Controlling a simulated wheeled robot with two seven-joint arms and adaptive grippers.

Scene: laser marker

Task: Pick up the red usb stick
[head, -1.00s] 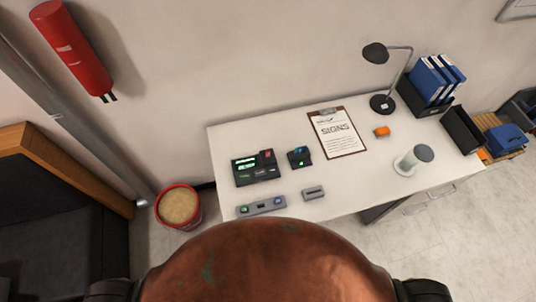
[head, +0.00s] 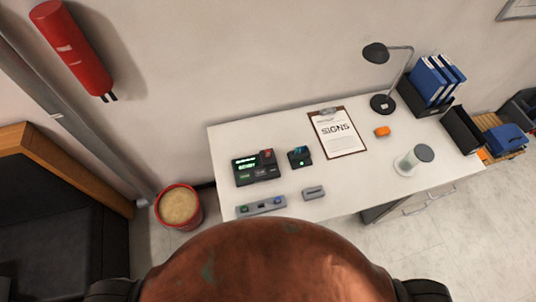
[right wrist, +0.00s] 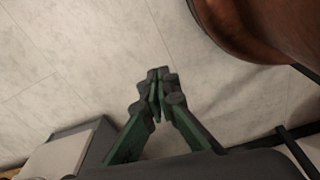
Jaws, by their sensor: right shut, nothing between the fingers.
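A small red piece (head: 268,154) shows at the top right of a black device (head: 257,174) with a green-lit display, on the left part of the white desk. It is the only small red thing on the desk, but too small to tell for sure that it is the usb stick. My right gripper (right wrist: 160,82) is in the right wrist view, its green-and-grey fingers together and empty, above the pale floor and away from the desk items. My left gripper is not in view.
A small black box (head: 300,157), a grey bar with buttons (head: 261,206) and a grey block (head: 313,193) lie near the device. The desk's front middle is clear.

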